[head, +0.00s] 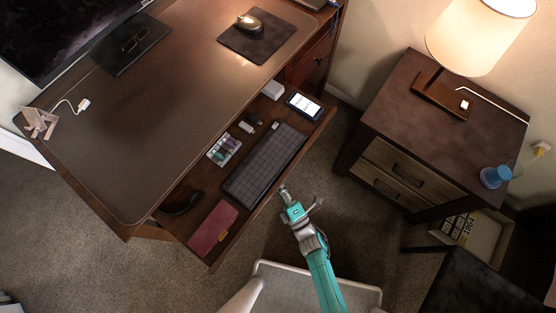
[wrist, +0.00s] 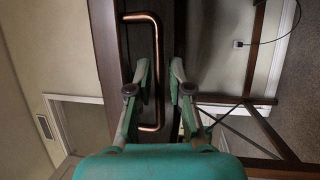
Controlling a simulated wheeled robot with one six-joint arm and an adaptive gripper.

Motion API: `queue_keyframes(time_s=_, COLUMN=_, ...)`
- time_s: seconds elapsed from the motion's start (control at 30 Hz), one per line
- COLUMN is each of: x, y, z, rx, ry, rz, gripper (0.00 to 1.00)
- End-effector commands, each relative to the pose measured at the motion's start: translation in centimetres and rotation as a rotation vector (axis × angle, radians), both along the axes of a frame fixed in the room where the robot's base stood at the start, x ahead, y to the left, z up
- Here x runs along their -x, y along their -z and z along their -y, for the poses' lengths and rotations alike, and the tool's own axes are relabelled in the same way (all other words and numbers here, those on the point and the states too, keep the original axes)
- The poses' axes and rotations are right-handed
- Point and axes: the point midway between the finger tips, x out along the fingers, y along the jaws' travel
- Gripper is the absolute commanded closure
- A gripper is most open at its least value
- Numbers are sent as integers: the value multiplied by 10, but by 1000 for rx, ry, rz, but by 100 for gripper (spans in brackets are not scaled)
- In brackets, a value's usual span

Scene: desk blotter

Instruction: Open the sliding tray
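The sliding tray (head: 275,189) is a dark wood board standing out from under the desk in the head view. It carries a black keyboard (head: 264,166) and small items. In the wrist view the dark front panel (wrist: 110,60) bears a long copper bar handle (wrist: 159,75). In the wrist view my gripper's fingers (wrist: 160,68) are apart, one on each side of the handle. I cannot tell whether they touch it. The handle is hidden in the head view.
On the tray lie a phone (head: 303,106), a dark red wallet (head: 213,227) and a small organizer (head: 224,151). A chair (head: 310,285) stands close below my gripper. A nightstand (head: 420,125) with a lamp (head: 478,37) is on the right. Carpet lies between.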

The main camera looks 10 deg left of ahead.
Motion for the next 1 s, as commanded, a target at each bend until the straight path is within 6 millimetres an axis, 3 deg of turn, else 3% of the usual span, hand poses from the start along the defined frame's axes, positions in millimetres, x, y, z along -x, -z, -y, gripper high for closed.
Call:
queue_keyframes(time_s=0.37, x=5, y=2, z=6, rx=1, ry=2, rz=-1, gripper=80)
queue_keyframes(time_s=0.7, x=47, y=13, z=48, rx=1, ry=6, rz=-2, gripper=80)
queue_keyframes(time_s=1.0, x=72, y=19, z=74, rx=0, ry=5, rz=1, gripper=80)
